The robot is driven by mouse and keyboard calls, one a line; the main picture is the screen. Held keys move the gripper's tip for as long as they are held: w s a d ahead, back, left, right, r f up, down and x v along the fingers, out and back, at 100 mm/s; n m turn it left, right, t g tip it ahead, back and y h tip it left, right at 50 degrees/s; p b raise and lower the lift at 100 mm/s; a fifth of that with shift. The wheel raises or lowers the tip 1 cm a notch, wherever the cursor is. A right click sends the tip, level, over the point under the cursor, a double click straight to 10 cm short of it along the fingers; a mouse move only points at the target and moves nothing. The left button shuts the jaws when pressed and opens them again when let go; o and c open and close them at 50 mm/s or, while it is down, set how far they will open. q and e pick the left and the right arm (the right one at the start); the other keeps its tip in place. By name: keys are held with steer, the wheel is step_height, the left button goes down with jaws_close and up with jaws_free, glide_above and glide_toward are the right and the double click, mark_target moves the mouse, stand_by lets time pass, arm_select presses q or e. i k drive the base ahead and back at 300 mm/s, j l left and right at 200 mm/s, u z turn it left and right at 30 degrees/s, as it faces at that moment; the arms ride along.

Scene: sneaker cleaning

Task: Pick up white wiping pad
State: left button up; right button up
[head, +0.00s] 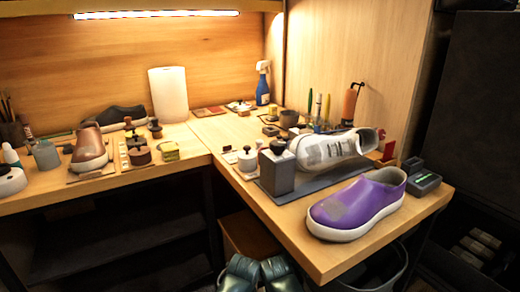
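I cannot tell for certain which thing is the white wiping pad. A small round white piece with a dark knob (247,161) sits on the right table, just left of the dark grey block. A larger round white item (11,180) lies at the far left edge of the left table. A white-and-grey sneaker (325,150) rests tilted on a dark stand. A purple shoe with a white sole (357,204) stands at the front of the right table.
A dark grey block (276,173) stands by the sneaker. A blue spray bottle (263,83) stands at the back. Bare wood (258,202) shows along the right table's left edge.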

mark_target(259, 142)
steer(key=i+j+z, duration=0.1)
steer(key=j+z, duration=0.55)
steer(key=j, duration=0.25)
steer(key=j+z, duration=0.35)
steer(key=k+j, duration=0.05)
steer(key=j, duration=0.05)
